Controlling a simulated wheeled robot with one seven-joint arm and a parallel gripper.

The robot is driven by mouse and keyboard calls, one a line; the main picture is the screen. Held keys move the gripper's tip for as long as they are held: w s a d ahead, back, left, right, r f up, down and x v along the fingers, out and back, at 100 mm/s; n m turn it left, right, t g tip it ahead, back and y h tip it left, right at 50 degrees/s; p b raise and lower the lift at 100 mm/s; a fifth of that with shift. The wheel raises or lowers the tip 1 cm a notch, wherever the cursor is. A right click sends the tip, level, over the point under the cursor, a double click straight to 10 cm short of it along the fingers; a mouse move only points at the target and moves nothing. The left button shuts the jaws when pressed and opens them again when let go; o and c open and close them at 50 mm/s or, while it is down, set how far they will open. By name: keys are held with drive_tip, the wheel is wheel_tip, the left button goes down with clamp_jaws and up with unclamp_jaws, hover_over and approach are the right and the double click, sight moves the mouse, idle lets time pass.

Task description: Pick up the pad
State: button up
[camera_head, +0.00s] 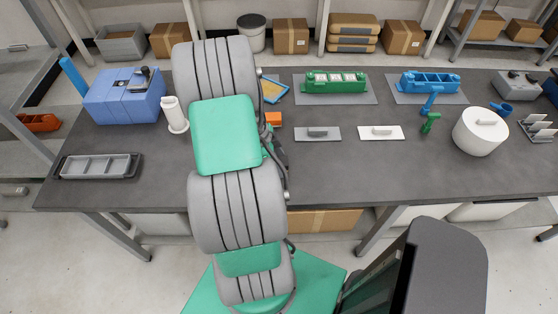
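I cannot tell for sure which thing is the pad. A flat blue and yellow piece (274,90) lies toward the back of the dark table, partly hidden by my arm. A small orange block (273,118) sits just in front of it, next to my arm. My gripper's fingers do not show.
On the dark table (345,178), a blue box (124,97), white spool holder (174,115) and grey tray (97,167) stand left. Green (335,83) and blue (430,83) fixtures stand at the back, a white round canister (480,131) right. The front middle is clear.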

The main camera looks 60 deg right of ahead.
sight(283, 161)
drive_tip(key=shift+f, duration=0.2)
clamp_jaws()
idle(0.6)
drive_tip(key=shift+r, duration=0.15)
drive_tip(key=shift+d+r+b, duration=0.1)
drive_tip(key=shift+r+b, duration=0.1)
drive_tip(key=shift+b, duration=0.1)
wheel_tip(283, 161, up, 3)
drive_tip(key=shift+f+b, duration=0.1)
drive_tip(key=shift+b, duration=0.65)
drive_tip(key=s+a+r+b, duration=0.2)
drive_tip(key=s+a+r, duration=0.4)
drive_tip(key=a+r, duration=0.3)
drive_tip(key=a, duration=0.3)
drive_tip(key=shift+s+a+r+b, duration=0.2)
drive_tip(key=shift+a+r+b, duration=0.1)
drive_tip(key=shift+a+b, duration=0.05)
